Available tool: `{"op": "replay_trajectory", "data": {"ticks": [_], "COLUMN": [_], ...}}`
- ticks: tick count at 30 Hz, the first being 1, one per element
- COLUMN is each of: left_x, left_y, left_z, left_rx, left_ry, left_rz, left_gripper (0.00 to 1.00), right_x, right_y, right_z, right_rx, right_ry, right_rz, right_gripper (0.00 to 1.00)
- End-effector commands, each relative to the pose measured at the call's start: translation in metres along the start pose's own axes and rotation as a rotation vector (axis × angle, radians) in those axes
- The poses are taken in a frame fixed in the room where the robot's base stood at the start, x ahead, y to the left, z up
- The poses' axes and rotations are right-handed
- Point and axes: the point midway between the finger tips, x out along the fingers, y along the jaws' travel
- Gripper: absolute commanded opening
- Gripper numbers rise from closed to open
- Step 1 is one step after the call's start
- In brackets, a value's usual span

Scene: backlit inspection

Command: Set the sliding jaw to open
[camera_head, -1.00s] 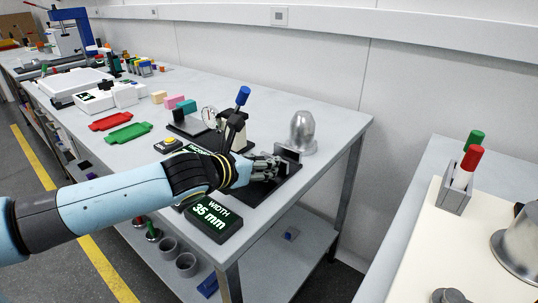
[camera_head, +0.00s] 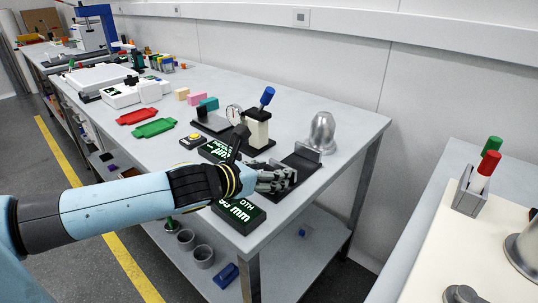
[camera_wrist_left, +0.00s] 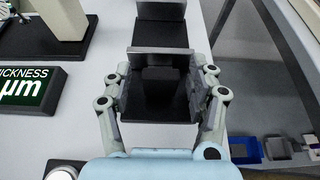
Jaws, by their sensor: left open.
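The fixture with the sliding jaw is a black base (camera_head: 308,165) near the bench's right end, with a dark upright plate (camera_head: 307,151) on it. I cannot tell whether this plate is the sliding jaw or a fixed one. My left gripper (camera_head: 293,178) is at the base's near-left end, open. In the left wrist view its fingers (camera_wrist_left: 164,98) stand apart on either side of a dark block (camera_wrist_left: 160,90), and I cannot tell whether they touch it. A grey-edged plate (camera_wrist_left: 160,54) crosses just beyond. The width display (camera_head: 240,214) is partly hidden by my arm. My right gripper is out of view.
A metal dome (camera_head: 321,132) stands behind the base. A gauge stand with a blue-topped lever (camera_head: 266,97) is to the left, near the thickness display (camera_head: 215,150). A second table (camera_head: 430,225) is at right.

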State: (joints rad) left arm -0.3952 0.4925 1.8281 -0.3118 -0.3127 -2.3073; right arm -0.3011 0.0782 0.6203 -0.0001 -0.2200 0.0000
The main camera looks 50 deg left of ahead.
Motion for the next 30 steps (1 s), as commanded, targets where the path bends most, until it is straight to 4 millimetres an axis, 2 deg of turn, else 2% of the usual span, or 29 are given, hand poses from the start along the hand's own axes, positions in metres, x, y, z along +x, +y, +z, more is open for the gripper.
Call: {"op": "replay_trajectory", "data": {"ticks": [4, 7, 15, 21, 25, 30], "left_x": [-0.005, -0.018, -0.079, -0.11, -0.119, -0.121], "left_y": [0.0, 0.0, -0.001, 0.0, 0.0, 0.0], "left_z": [0.0, -0.001, -0.002, -0.002, -0.001, 0.0], "left_rx": [0.001, 0.004, 0.007, 0.004, 0.002, 0.0], "left_ry": [0.001, 0.002, 0.004, 0.004, 0.001, 0.0], "left_rz": [-0.001, -0.002, -0.004, -0.001, 0.0, 0.0], "left_gripper": [0.58, 0.58, 0.58, 0.58, 0.58, 0.58], "right_x": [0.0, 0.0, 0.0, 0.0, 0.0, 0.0], "right_y": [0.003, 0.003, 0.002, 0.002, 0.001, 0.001], "right_z": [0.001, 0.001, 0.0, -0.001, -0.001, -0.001], "right_rx": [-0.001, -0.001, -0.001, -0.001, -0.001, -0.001], "right_ry": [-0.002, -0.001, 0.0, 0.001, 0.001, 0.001], "right_rz": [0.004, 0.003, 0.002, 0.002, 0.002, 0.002], "right_gripper": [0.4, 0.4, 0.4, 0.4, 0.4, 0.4]}}
